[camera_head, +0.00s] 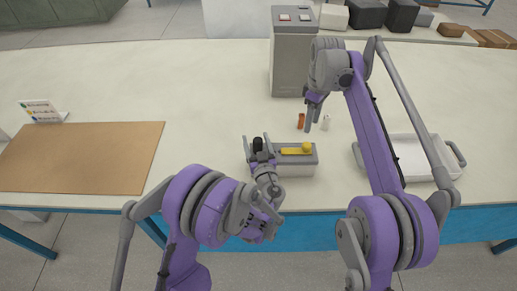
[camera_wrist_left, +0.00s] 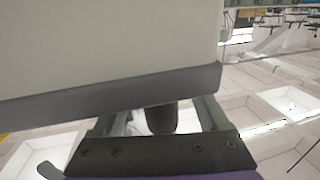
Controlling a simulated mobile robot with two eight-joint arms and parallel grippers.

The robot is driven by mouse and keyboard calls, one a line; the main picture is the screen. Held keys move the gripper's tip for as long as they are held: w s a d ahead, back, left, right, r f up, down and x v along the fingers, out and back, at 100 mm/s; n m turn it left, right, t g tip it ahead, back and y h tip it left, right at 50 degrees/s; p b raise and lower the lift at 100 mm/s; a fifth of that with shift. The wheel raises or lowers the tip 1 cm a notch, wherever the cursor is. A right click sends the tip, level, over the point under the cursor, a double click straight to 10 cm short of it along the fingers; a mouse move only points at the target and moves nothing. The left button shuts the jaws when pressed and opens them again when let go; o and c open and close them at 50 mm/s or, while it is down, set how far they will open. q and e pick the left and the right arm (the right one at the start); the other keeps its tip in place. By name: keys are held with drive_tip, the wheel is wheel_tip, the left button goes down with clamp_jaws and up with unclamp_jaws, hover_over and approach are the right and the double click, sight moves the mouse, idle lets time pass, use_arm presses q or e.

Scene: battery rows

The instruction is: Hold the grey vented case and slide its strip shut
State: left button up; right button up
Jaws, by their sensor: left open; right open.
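The grey case (camera_head: 292,171) sits near the table's front edge in the head view. Any vents are too small to make out. My left gripper (camera_head: 257,143) is open at the case's left end. A dark rounded piece (camera_head: 257,145) shows between its fingers; it also appears in the left wrist view (camera_wrist_left: 162,118). I cannot tell whether the fingers touch the case. My right gripper (camera_head: 315,112) is open, pointing down behind the case, its fingers overlapping in view.
An orange cell (camera_head: 301,121) and a white cell (camera_head: 325,122) stand behind the case. A tall grey unit (camera_head: 293,62) stands further back. A white tray (camera_head: 411,158) is at right, partly behind my right arm. A brown mat (camera_head: 82,158) and small sign (camera_head: 43,111) are left.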

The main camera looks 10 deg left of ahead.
use_arm(q)
drive_tip(key=shift+w+a, duration=0.1)
drive_tip(key=shift+w, duration=0.15)
clamp_jaws()
idle(0.3)
idle(0.9)
